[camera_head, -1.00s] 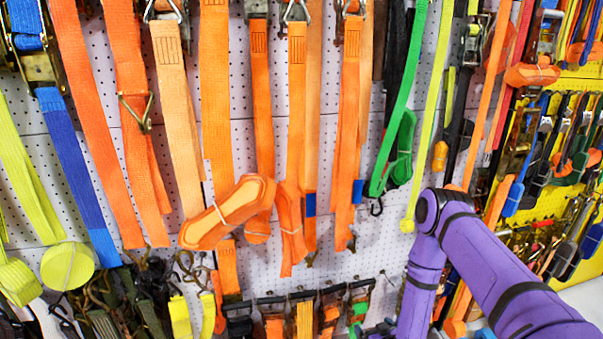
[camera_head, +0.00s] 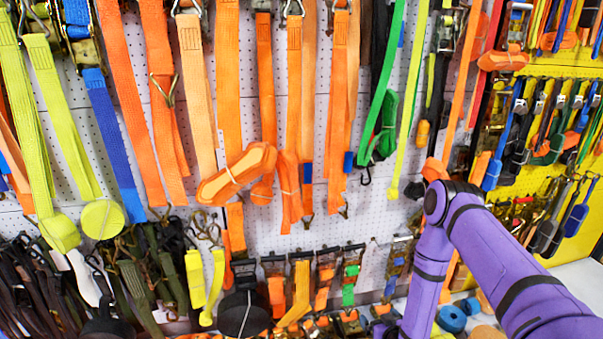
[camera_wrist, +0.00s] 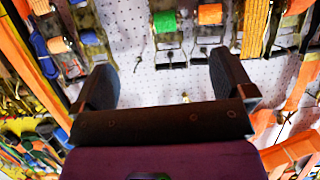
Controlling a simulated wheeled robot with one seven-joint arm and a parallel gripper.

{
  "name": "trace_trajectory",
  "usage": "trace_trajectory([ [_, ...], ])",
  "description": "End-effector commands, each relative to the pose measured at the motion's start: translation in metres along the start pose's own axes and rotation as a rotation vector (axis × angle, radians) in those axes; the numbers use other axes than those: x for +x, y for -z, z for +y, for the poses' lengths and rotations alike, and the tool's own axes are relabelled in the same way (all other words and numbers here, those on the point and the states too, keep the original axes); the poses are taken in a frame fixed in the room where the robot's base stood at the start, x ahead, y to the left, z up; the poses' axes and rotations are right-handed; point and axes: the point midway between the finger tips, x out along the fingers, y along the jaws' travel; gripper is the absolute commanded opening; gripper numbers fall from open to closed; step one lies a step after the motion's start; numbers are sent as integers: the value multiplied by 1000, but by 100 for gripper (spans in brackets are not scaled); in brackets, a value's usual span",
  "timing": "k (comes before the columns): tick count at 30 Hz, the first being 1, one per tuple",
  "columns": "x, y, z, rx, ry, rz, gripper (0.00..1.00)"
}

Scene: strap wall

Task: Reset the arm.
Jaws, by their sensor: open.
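My gripper (camera_wrist: 163,90) shows in the wrist view with its two dark fingers spread wide and nothing between them. Behind the gap is white pegboard (camera_wrist: 180,82). In the head view my purple arm is bent at the lower right, in front of the wall of straps; the gripper itself is below that frame's edge. The orange straps (camera_head: 228,90) hang down the middle of the pegboard, with a rolled orange bundle (camera_head: 237,172) at their lower end.
A green strap (camera_head: 382,110) hangs left of my arm. Several ratchet buckles (camera_head: 326,280) hang in a lower row. Dark straps (camera_head: 40,285) hang at the lower left. Blue rolls (camera_head: 452,318) lie near my arm.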

Motion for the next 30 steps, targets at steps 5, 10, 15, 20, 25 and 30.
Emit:
trace_trajectory([
  [5, 5, 18, 3, -7, 3, -6, 100],
  [10, 9, 35, 7, -15, 6, -21, 100],
  [15, 14, 60, 12, -25, 9, -41, 100],
  [20, 17, 95, 18, -38, 10, -66, 100],
  [25, 16, 150, 26, -56, 9, -110, 100],
  [30, 6, 208, 34, -73, 3, -162, 100],
])
